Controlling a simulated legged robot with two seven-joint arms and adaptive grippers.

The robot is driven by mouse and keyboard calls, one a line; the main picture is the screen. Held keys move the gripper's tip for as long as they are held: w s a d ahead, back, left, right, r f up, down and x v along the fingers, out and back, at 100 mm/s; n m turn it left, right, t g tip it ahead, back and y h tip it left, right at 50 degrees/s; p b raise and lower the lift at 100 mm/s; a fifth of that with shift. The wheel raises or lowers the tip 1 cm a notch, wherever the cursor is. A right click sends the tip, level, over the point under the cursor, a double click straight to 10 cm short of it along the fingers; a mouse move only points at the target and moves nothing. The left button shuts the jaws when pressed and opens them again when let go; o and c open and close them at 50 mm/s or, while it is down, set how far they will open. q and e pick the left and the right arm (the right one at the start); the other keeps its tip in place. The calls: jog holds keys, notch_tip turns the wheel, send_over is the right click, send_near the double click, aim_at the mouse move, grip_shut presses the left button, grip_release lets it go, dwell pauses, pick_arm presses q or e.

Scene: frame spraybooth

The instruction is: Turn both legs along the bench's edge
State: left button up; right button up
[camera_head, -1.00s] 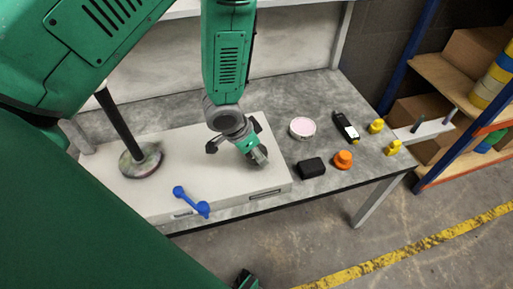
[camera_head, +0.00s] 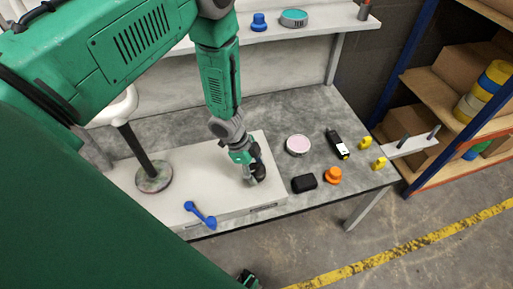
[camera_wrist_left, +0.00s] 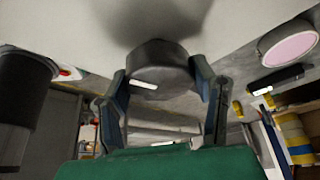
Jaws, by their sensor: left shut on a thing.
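My left gripper (camera_head: 254,168) is low over the right part of a flat white box (camera_head: 218,190) on the bench. In the left wrist view its two fingers (camera_wrist_left: 162,85) are closed on a dark grey round piece (camera_wrist_left: 160,60). That piece is mostly hidden by the gripper in the head view. A blue bar with rounded ends (camera_head: 200,215) lies slanted at the box's front edge, apart from the gripper. The bench (camera_head: 330,105) has a pale leg (camera_head: 368,210) at its right front. I cannot tell which things are the task's two legs.
A black post on a round base (camera_head: 154,176) stands left of the gripper. To the right lie a pink-topped disc (camera_head: 298,145), black case (camera_head: 304,183), orange knob (camera_head: 333,175), black meter (camera_head: 338,144) and yellow pieces (camera_head: 379,163). A shelf rack (camera_head: 440,100) stands beyond.

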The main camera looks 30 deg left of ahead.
pick_arm(q)
jog(key=shift+w+r+m+g+p, duration=0.1)
jog(key=shift+w+m+g+p, duration=0.2)
jog(key=shift+m, duration=0.5)
jog(key=shift+s, duration=0.1)
jog(key=o, duration=1.2)
jog(key=shift+c, duration=0.2)
jog(key=shift+s, duration=0.1)
jog(key=shift+a, duration=0.1)
jog(key=v, duration=1.1)
jog(key=shift+a+r, duration=0.2)
jog(key=shift+r, duration=0.1)
